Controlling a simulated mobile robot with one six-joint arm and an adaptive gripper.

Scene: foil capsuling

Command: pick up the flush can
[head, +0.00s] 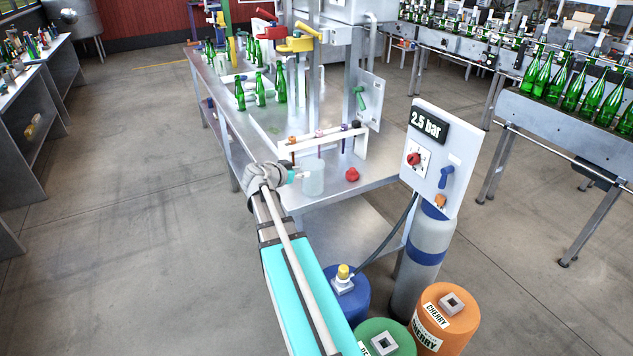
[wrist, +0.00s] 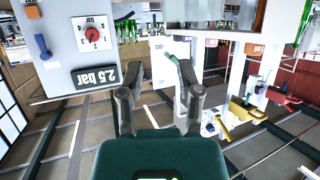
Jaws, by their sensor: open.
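A pale translucent can (head: 314,183) stands upright on the near part of the steel workbench in the head view. It looks like the flush can, but I see no label on it. My gripper (head: 296,176) is close to its left side in that view, partly hidden by my wrist; I cannot tell whether they touch. In the wrist view, upside down, the two dark fingers of my gripper (wrist: 158,92) are spread apart with nothing seen between them. I cannot make out the can clearly there.
A red object (head: 352,174) lies on the workbench (head: 378,178) right of the can. A rack (head: 325,146) with several coloured tools stands behind. The 2.5 bar panel (head: 433,155) and gas cylinder stand at right. Blue (head: 349,300), green and orange (head: 445,318) kegs stand in front.

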